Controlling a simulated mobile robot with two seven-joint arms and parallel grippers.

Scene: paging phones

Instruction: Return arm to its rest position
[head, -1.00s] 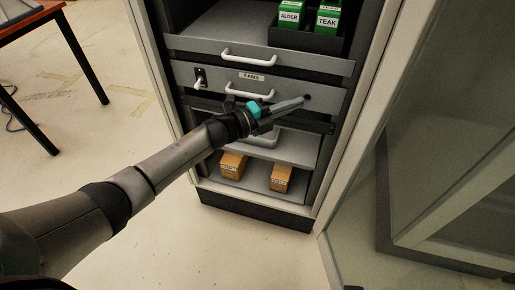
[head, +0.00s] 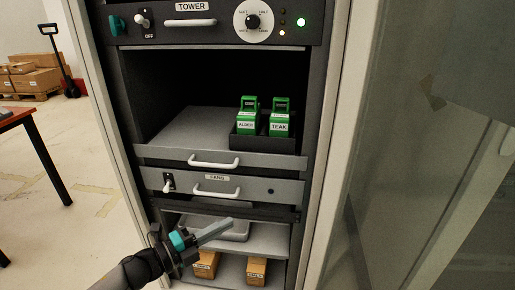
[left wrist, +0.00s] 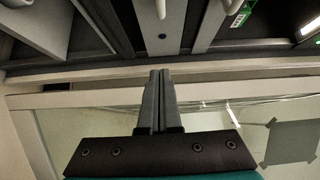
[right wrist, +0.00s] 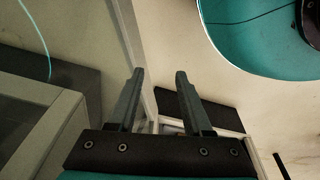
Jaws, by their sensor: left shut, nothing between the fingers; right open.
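My left gripper (head: 215,232) shows in the head view in front of the lower part of the cabinet (head: 325,150), below the FANS panel (head: 225,187). In the left wrist view its two fingers (left wrist: 157,75) lie together, shut with nothing between them. My right gripper (right wrist: 157,75) shows only in the right wrist view. Its fingers stand apart and empty, with pale floor and a cabinet edge beyond them. The right arm is not in the head view.
A black tray (head: 264,143) with two green phones, ALDER (head: 247,118) and TEAK (head: 280,118), is on the pulled-out shelf. Brown boxes (head: 256,269) stand at the bottom. The glass door (head: 420,150) is at the right, a table (head: 22,118) at the left.

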